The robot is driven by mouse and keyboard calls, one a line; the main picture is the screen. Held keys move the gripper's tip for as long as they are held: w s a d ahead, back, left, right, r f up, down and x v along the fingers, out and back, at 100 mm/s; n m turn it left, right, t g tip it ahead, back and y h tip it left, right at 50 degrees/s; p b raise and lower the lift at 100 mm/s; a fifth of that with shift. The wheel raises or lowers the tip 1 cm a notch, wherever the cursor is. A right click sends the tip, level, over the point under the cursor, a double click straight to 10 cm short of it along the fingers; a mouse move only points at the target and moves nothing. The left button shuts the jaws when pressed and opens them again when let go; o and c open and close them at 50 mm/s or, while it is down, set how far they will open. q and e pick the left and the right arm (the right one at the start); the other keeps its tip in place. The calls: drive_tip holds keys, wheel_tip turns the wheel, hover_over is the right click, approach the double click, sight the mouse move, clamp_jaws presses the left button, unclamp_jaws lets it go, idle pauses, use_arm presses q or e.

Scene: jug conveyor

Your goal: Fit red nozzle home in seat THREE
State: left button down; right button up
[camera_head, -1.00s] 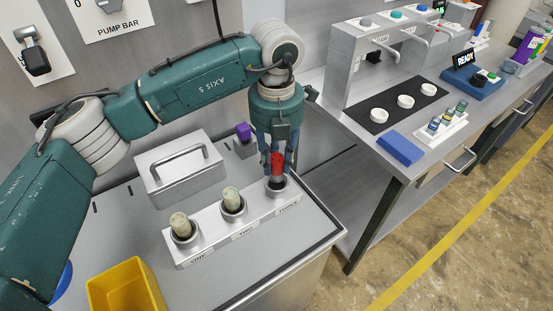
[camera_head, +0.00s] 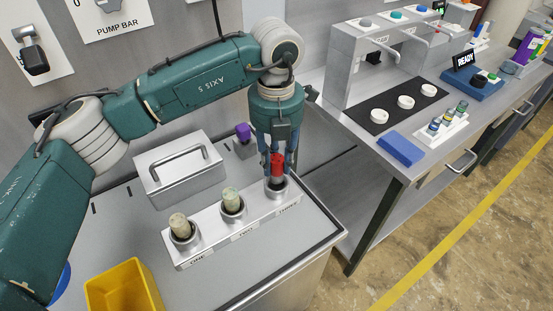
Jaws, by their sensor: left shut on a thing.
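My left gripper (camera_head: 277,160) points down over seat THREE (camera_head: 276,191), at the right end of the metal seat block (camera_head: 211,238). It is shut on the red nozzle (camera_head: 277,168), which stands upright at the seat's opening. The nozzle's lower end is hidden by the seat rim, so I cannot tell how deep it sits. Seats ONE (camera_head: 183,238) and TWO (camera_head: 232,211) each hold a pale greenish nozzle. My right gripper is not in view.
A grey metal box with a handle (camera_head: 180,178) stands behind the block. A purple piece (camera_head: 243,132) sits behind my gripper. A yellow bin (camera_head: 125,287) is at the front left. A second bench (camera_head: 440,150) stands to the right beyond a gap.

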sight(276, 170)
use_arm(q)
drive_tip(key=shift+f+b, duration=1.6)
drive_tip(key=shift+f, duration=0.2)
drive_tip(key=c, duration=1.3)
unclamp_jaws()
drive_tip(key=shift+r, duration=0.1)
wheel_tip(276, 170, up, 12)
drive_tip(key=shift+f, duration=0.1)
